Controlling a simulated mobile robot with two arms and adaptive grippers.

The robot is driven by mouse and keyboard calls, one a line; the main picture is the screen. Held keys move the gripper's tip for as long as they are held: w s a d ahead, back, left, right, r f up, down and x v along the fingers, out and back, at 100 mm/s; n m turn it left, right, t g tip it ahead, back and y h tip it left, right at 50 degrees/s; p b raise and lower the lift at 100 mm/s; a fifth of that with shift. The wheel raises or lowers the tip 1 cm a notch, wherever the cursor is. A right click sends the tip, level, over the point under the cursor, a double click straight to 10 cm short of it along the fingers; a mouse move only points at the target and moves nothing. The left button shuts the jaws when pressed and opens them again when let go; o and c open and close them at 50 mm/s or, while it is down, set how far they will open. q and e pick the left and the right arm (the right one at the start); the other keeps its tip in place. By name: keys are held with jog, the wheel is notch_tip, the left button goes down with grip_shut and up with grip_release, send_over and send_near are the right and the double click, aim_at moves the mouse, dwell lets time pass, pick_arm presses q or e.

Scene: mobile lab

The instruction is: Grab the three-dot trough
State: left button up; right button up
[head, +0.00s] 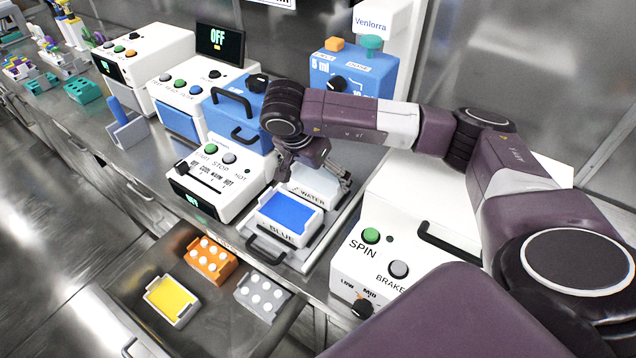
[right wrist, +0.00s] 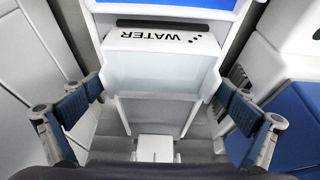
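A white trough labelled WATER (right wrist: 160,62) has a small cluster of dark dots beside its word in the right wrist view. In the head view this WATER trough (head: 318,196) sits behind a trough of blue liquid labelled BLUE (head: 283,232). My right gripper (head: 311,178) is over the WATER trough. The arm hides part of the trough in the head view. My left gripper is not in view.
A white machine with SPIN and BRAKE buttons (head: 384,254) stands right of the troughs. A white control box (head: 216,182) and blue dispenser (head: 352,78) stand close by. An open drawer below holds a yellow trough (head: 172,299), an orange rack (head: 210,262) and a grey rack (head: 262,295).

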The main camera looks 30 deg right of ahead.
jog(key=c, duration=1)
jog(key=shift+r, duration=0.15)
